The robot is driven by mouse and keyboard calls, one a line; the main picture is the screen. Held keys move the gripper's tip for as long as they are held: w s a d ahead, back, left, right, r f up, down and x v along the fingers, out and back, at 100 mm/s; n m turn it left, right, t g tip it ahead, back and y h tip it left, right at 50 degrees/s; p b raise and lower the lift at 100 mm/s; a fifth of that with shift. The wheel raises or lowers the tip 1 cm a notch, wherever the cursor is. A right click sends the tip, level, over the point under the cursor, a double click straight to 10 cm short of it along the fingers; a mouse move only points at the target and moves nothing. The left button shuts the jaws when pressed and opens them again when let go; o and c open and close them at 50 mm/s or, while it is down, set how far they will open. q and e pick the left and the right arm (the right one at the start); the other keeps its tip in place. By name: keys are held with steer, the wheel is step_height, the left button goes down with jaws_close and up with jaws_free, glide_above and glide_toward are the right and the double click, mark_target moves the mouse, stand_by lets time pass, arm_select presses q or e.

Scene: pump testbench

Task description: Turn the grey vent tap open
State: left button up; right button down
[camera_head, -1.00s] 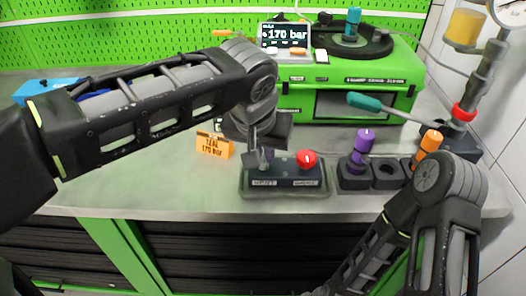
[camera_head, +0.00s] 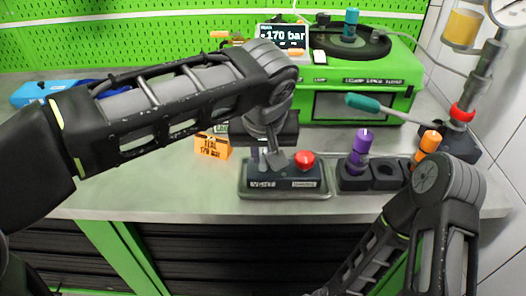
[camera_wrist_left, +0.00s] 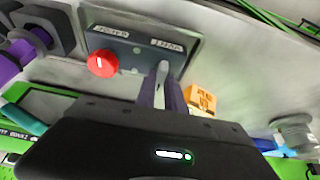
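The grey vent tap (camera_wrist_left: 164,66) stands on a dark control box (camera_head: 310,182), beside a red knob (camera_head: 304,160). In the left wrist view the tap points towards my left gripper's narrow fingers (camera_wrist_left: 162,94). In the head view my left gripper (camera_head: 268,155) reaches down over the left half of the box and largely hides the tap. The fingers are at the tap, but I cannot tell whether they grip it or only stand beside it. My right arm shows at the lower right; its gripper is not in view.
An orange label card (camera_head: 212,146) stands left of the box. A purple-topped part (camera_head: 361,148) and an orange-topped part (camera_head: 428,146) stand in black holders at the right. The green bench unit (camera_head: 370,78) is behind, with a display (camera_head: 283,37) reading 170 bar.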

arm_select(q)
steer(key=o, duration=0.4)
steer(key=v, duration=0.8)
steer(key=shift+p, duration=0.35)
steer(key=shift+f, duration=0.1)
